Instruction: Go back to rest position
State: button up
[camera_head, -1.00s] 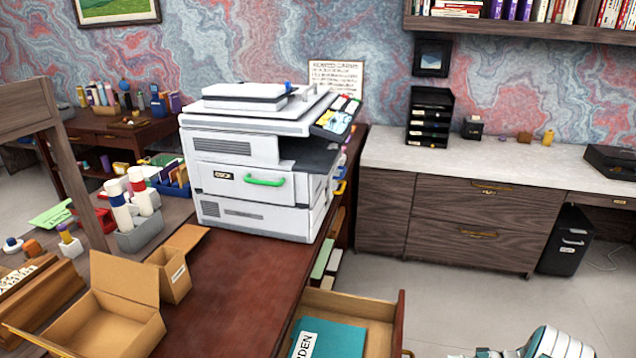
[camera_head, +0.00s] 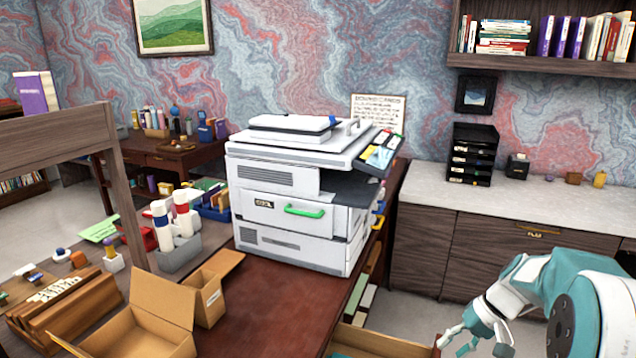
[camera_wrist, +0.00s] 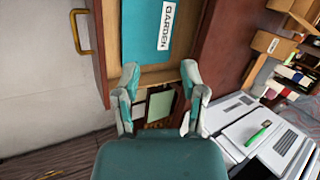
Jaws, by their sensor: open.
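My gripper (camera_head: 476,345) shows at the lower right of the head view, at the end of my teal and white arm. In the wrist view my gripper (camera_wrist: 160,84) has its two fingers spread apart with nothing between them. Beyond the fingers is an open drawer (camera_wrist: 118,30) holding a teal folder (camera_wrist: 142,38) with a white label reading GARDEN. My gripper looks apart from the drawer and folder. In the head view the drawer (camera_head: 385,341) shows only partly at the bottom edge.
A white printer (camera_head: 285,205) with a green handle stands on the reddish leather desk (camera_head: 265,305). Open cardboard boxes (camera_head: 150,325) sit at its left. A grey counter (camera_head: 450,190) with a black tray stack (camera_head: 472,153) stands behind my arm. Pale floor (camera_head: 412,305) lies between.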

jog(key=s+a+r+t+h, duration=0.2)
jog(key=s+a+r, duration=0.1)
jog(key=s, duration=0.3)
jog(key=s+a+r+n+t+h, duration=0.1)
jog(key=s+a+r+t+h, duration=0.1)
jog(key=s+a+r, duration=0.2)
jog(key=s+a+r+t+h, duration=0.1)
jog(key=s+a+r+h, duration=0.1)
jog(key=s, duration=0.8)
jog(key=a+r, duration=0.1)
jog(key=a, duration=0.1)
jog(key=shift+s+a+r+n+t, duration=0.2)
jog(key=shift+a+r+n+t, duration=0.1)
jog(key=shift+a+r+t, duration=0.1)
